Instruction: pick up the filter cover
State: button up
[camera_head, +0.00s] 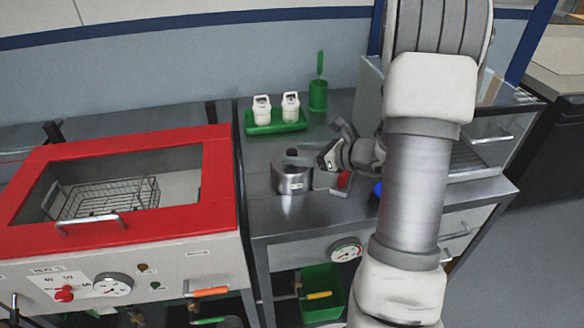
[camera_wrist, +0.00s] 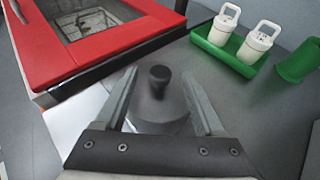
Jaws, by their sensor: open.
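A round grey cover with a dark knob, which I take to be the filter cover (camera_head: 291,157), sits on top of a short shiny metal housing (camera_head: 291,182) on the steel bench. In the wrist view the cover (camera_wrist: 158,108) and its upright knob lie between my two fingers, with a gap on each side at the knob. My gripper (camera_head: 322,160) is open and empty, close to the right of the cover; it also shows in the wrist view (camera_wrist: 160,84). The cover's near edge is partly hidden by my gripper body in the wrist view.
A red-framed washer (camera_head: 222,180) with a wire basket (camera_head: 105,197) stands left. Behind the housing are a green tray (camera_head: 276,128) with two white handled canisters and a green cup (camera_head: 318,96). A glass-fronted cabinet (camera_head: 490,140) stands right. Bare bench lies in front.

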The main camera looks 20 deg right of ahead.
jog(key=shift+x, duration=1.35)
grip_shut()
dwell(0.3)
